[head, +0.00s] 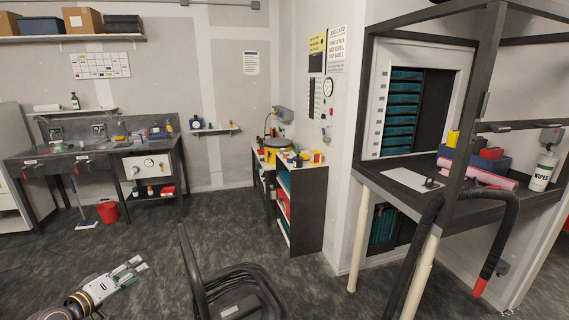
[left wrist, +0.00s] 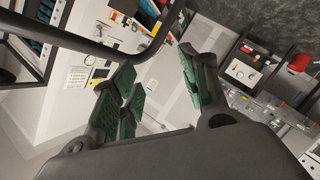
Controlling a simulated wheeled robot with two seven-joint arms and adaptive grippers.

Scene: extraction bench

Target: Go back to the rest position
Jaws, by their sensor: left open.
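My left gripper (head: 134,268) is at the lower left of the head view, over the dark floor and away from the benches. In the left wrist view its green-padded fingers (left wrist: 160,95) stand apart with nothing between them. My right gripper is in neither view.
A low shelf cabinet (head: 308,215) stands ahead. A dark-framed bench (head: 455,210) with a hanging hose (head: 507,240) is on the right. A red bucket (head: 107,212) stands at left. Floor (head: 215,225) between is clear.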

